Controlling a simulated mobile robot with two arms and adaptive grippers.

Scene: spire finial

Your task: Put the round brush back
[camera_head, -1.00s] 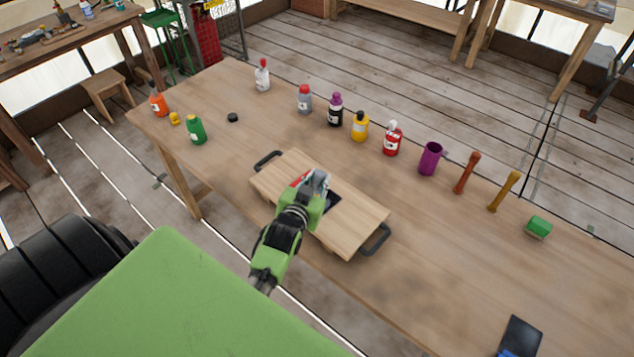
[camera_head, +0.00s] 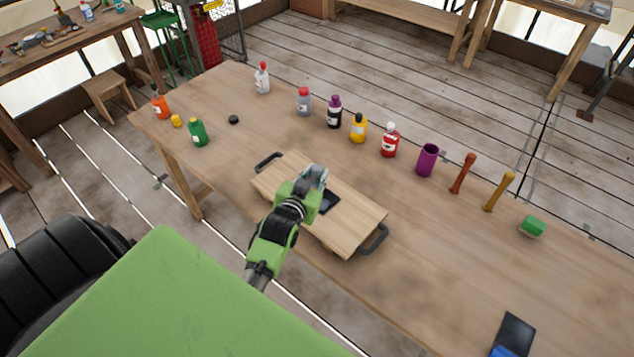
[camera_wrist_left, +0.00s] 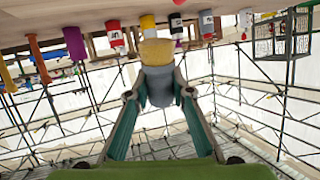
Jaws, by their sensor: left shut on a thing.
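My left gripper (camera_head: 316,176) is over the wooden board with dark handles (camera_head: 353,222). In the left wrist view its green fingers (camera_wrist_left: 160,94) are shut on a short thick thing with a grey-blue body and a pale yellow end, which looks like the round brush (camera_wrist_left: 157,52). The yellow end points away from the palm. In the head view the gripper hides most of what it holds. A dark flat patch (camera_head: 330,203) shows on the board beside the gripper. My right gripper is not in view.
A dark tray (camera_head: 516,332) lies front right.

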